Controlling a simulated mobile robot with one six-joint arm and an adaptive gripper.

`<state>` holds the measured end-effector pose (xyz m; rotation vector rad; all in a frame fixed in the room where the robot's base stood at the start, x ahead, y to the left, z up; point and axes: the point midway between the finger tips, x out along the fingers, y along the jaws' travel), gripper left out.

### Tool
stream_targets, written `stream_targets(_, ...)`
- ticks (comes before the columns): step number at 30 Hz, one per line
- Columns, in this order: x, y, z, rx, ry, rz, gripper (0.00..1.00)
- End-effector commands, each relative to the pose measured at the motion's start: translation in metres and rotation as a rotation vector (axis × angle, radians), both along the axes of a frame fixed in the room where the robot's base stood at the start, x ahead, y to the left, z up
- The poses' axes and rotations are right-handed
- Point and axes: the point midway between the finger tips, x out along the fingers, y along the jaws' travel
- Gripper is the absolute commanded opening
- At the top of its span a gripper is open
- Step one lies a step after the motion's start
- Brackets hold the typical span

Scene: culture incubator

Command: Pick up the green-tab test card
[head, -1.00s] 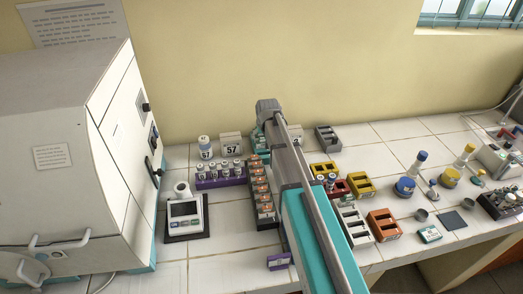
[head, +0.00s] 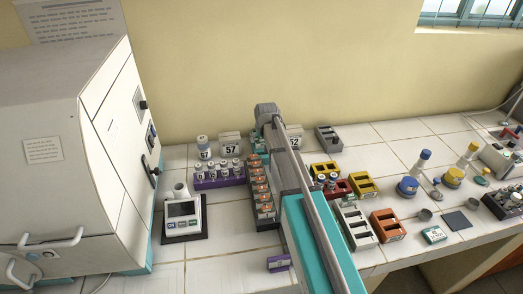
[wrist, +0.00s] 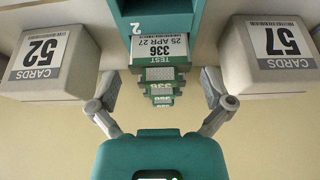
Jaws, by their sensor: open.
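The test card (wrist: 163,48) shows upside down in the wrist view, with a white label reading TEST 336 and green parts. It sticks out of a teal holder (wrist: 135,30) marked 2. Smaller green-and-white pieces, also marked 336, show just below it in the picture. My gripper (wrist: 160,100) is open and empty, with one grey finger on each side of these pieces and a visible gap to both. In the head view my arm reaches toward the back wall and hides the gripper and the card.
White card boxes marked 52 (wrist: 45,55) and 57 (wrist: 278,50) flank the teal holder. A purple vial rack (head: 220,180) and a dark rack with orange-topped vials (head: 262,206) stand left of my arm. Yellow, red and orange racks stand right. The incubator (head: 70,150) fills the left.

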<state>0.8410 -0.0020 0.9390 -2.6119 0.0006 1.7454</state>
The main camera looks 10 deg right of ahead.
Motion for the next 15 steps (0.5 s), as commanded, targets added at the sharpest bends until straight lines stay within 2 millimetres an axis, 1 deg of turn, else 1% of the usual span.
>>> stream_targets(1, 0.003, 0.0, -0.008, 0.0, 0.0, 0.0, 1.0)
stream_targets(6, 0.007, 0.0, -0.018, 0.0, 0.0, 0.0, 1.0)
stream_targets(15, 0.008, 0.001, -0.02, 0.0, 0.0, 0.001, 1.0)
